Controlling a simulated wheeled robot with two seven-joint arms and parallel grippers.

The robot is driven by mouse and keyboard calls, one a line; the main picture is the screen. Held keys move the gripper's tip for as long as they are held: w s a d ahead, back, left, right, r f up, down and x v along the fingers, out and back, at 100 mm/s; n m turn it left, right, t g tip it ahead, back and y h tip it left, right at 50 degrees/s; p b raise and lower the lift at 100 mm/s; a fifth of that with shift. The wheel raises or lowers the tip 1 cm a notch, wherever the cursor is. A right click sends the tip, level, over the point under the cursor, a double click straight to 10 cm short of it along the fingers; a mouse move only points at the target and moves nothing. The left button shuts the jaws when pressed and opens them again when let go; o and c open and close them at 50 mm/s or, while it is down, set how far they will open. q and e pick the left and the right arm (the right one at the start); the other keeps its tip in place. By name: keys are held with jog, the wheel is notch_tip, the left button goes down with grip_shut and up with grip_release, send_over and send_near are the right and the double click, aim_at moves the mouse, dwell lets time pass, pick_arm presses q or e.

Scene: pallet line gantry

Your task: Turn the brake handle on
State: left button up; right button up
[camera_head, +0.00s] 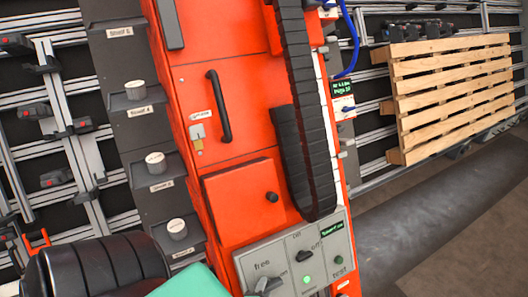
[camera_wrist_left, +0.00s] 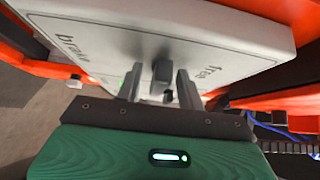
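The brake handle (camera_wrist_left: 161,72) is a small dark block on a pale grey control panel (camera_head: 329,243), between the printed words "brake" and "free" in the left wrist view. My left gripper (camera_wrist_left: 158,85) has its two fingers apart, one on each side of the handle, with a visible gap to it. I cannot tell how deep the fingers reach around it. My right gripper is in neither view.
The panel also has a black on/off switch (camera_head: 307,255), a lit green lamp and a test button (camera_head: 338,260). The orange cabinet (camera_head: 229,166) with a black cable chain (camera_head: 303,120) rises behind. Grey shelves (camera_head: 140,127) stand left; a wooden pallet (camera_head: 450,85) is at right.

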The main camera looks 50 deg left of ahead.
pick_arm(q)
jog(key=b+v, duration=0.2)
jog(key=v, duration=1.2)
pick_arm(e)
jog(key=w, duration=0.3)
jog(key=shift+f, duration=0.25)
pick_arm(q)
jog(key=shift+f, duration=0.1)
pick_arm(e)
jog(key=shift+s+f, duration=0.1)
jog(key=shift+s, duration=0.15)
